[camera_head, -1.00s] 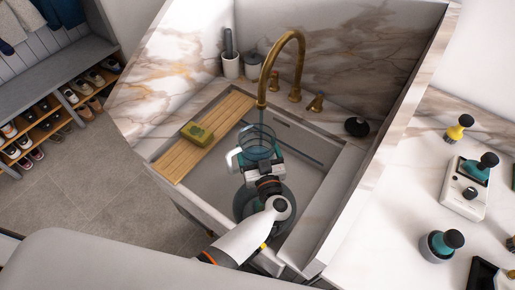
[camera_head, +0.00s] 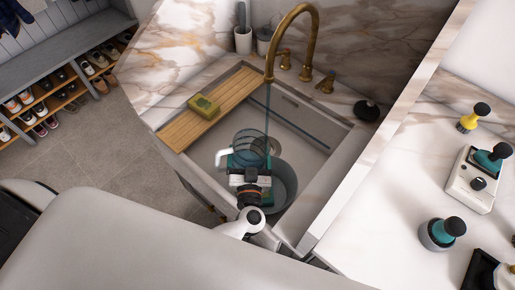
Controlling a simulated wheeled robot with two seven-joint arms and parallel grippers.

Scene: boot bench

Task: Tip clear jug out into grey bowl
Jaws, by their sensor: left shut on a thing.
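The clear jug (camera_head: 246,139) is a bluish see-through vessel over the front left part of the sink. My left gripper (camera_head: 250,162) is shut on it, with a white and teal body that hides much of the jug's lower part. I cannot tell how far the jug tilts. The grey bowl (camera_head: 287,185) stands in the sink, just right of and below the gripper, which partly covers it. I cannot make out what the bowl holds. My right gripper is not in view.
A brass tap (camera_head: 311,42) arches over the sink (camera_head: 312,134), and a thin bluish stream falls from it beside the jug. A wooden board (camera_head: 190,128) with a green-yellow sponge (camera_head: 204,107) lies along the left side. Brushes and a white device (camera_head: 474,181) occupy the right counter.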

